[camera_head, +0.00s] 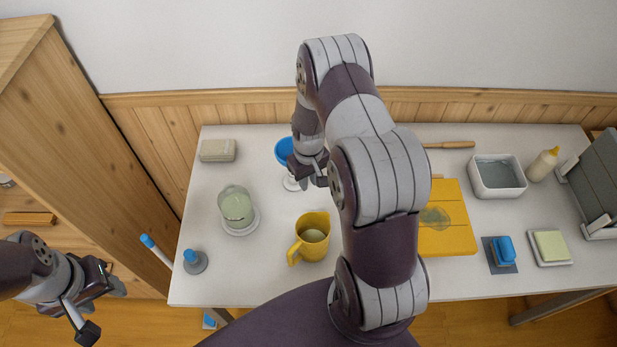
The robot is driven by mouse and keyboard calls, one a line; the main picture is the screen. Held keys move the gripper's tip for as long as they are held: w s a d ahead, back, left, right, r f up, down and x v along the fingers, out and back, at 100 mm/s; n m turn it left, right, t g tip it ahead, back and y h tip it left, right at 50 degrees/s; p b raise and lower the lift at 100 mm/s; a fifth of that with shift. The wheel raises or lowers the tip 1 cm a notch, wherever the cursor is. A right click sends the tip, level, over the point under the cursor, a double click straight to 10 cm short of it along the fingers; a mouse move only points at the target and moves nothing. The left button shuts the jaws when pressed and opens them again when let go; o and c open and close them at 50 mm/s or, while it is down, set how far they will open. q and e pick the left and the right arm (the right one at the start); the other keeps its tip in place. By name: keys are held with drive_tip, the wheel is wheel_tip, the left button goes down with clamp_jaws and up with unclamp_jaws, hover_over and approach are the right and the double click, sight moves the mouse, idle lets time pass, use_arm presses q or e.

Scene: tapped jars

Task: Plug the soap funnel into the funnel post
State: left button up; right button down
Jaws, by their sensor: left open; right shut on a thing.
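The blue soap funnel (284,149) shows its round mouth at the back of the table, left of my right arm. My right gripper (308,172) is shut on it at its right side, and the gripper partly hides it. A small white stand with a round base (291,185) shows just below the funnel; it looks like the funnel post. I cannot tell whether the funnel is seated in it or held above it. My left gripper (103,310) is open and empty, off the table's left front corner.
A jar with pale green contents (236,205) and a yellow jug (312,235) stand nearby. A grey base with a blue knob (195,262) is at front left. My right arm hides the table's middle.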

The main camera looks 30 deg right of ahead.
drive_tip(key=shift+f+b, duration=0.5)
drive_tip(key=shift+f, duration=0.3)
drive_tip(key=c, duration=0.9)
unclamp_jaws()
drive_tip(key=shift+r, duration=0.15)
drive_tip(key=shift+r+p, duration=1.9)
drive_tip(key=shift+r, duration=0.2)
